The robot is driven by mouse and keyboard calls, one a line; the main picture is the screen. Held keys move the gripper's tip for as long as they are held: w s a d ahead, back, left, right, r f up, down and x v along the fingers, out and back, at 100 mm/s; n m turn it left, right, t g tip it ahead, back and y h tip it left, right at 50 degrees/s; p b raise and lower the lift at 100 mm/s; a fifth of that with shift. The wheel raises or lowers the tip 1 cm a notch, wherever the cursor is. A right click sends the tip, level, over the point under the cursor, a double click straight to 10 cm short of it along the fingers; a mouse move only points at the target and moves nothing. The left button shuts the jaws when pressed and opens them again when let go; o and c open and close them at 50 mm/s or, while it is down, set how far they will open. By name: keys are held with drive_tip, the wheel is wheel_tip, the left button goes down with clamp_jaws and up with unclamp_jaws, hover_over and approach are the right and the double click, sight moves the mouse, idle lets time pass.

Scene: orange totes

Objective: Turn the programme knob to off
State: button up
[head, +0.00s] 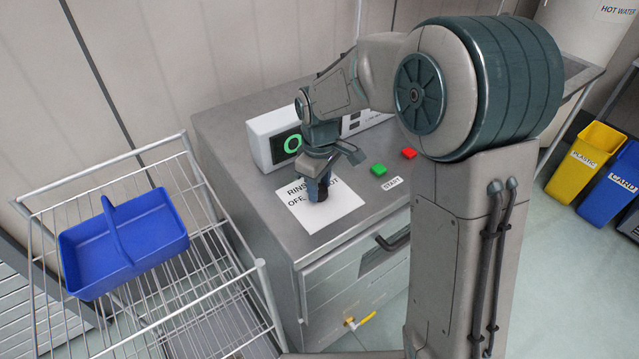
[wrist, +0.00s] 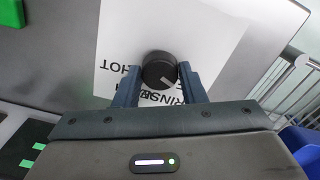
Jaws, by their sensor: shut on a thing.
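The programme knob (wrist: 158,66) is round and black and stands on a white label sheet (head: 340,208) on the grey machine top. My gripper (head: 318,190) points down over the sheet. In the wrist view its two blue-grey fingers lie on either side of the knob, shut on it. A pale pointer line on the knob runs toward the lower right of the wrist view. The sheet reads RINSE, OFF and HOT in part. My fingers hide some of the lettering and, in the head view, most of the knob.
A white display box (head: 275,138) with a green ring stands behind the sheet. A green button (head: 378,170) and a red button (head: 409,153) are to the right. A wire rack (head: 215,285) with a blue basket (head: 150,235) stands at left.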

sight(320, 189)
idle(0.3)
drive_tip(key=o, duration=1)
drive_tip(key=shift+r, duration=0.1)
wheel_tip(320, 189, up, 14)
drive_tip(key=s+d+f+m+t, duration=0.1)
drive_tip(key=s+d+f+m, duration=0.1)
drive_tip(key=s+d+m, duration=0.3)
drive_tip(key=s+d+f+m+t, duration=0.2)
drive_tip(key=s+d+m, duration=0.4)
drive_tip(key=s, duration=0.8)
drive_tip(key=d+f, duration=0.1)
drive_tip(key=d, duration=0.2)
drive_tip(key=shift+s+f, duration=0.15)
drive_tip(key=shift+f, duration=0.2)
